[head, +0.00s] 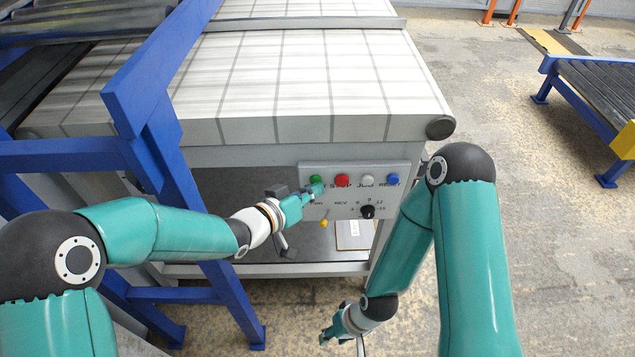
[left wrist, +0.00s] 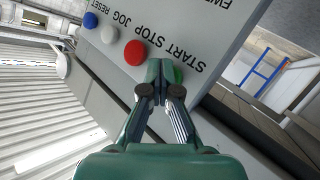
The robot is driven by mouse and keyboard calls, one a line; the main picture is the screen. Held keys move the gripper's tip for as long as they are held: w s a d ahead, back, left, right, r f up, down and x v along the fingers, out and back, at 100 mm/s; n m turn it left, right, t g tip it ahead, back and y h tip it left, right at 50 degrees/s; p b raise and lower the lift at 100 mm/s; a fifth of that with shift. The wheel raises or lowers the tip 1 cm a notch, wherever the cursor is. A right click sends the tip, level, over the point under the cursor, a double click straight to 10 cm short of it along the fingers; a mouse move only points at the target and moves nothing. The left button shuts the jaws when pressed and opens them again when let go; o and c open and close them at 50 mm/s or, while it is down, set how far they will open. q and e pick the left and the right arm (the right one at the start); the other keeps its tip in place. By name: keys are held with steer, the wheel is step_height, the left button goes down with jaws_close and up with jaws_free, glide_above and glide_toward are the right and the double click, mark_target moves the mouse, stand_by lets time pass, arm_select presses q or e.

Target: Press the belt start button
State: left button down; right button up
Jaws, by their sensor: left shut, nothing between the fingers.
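The grey control panel (head: 354,205) is on the front of the belt table. Its green button (head: 316,180), by the START label, is leftmost in the head view. My left gripper (head: 316,189) is shut and empty, its tips at the green button. In the left wrist view the shut fingertips (left wrist: 160,68) partly cover the green button (left wrist: 179,74). I cannot tell whether they touch it. The red STOP button (head: 342,180) sits close beside it. My right gripper (head: 325,338) hangs low in front of the table, too small to read.
A white JOG button (head: 367,180), a blue RESET button (head: 393,179), a black knob (head: 367,211) and a yellow toggle (head: 324,223) share the panel. A blue frame post (head: 172,160) stands left of it. Bare floor lies to the right.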

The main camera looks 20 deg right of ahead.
arm_select(q)
steer(key=shift+s+a+b, duration=0.25)
steer(key=shift+s+b, duration=0.15)
steer(key=shift+s, duration=0.4)
steer(key=shift+s, duration=0.1)
steer(key=shift+s+a+b, duration=0.25)
steer(key=shift+s+b, duration=0.15)
steer(key=shift+s, duration=0.35)
steer(key=shift+s+a+b, duration=0.2)
steer(key=shift+s+b, duration=0.2)
steer(key=shift+s, duration=0.4)
steer(key=shift+s+a+b, duration=0.25)
steer(key=shift+s+b, duration=0.15)
steer(key=shift+s, duration=0.35)
steer(key=shift+s, duration=0.1)
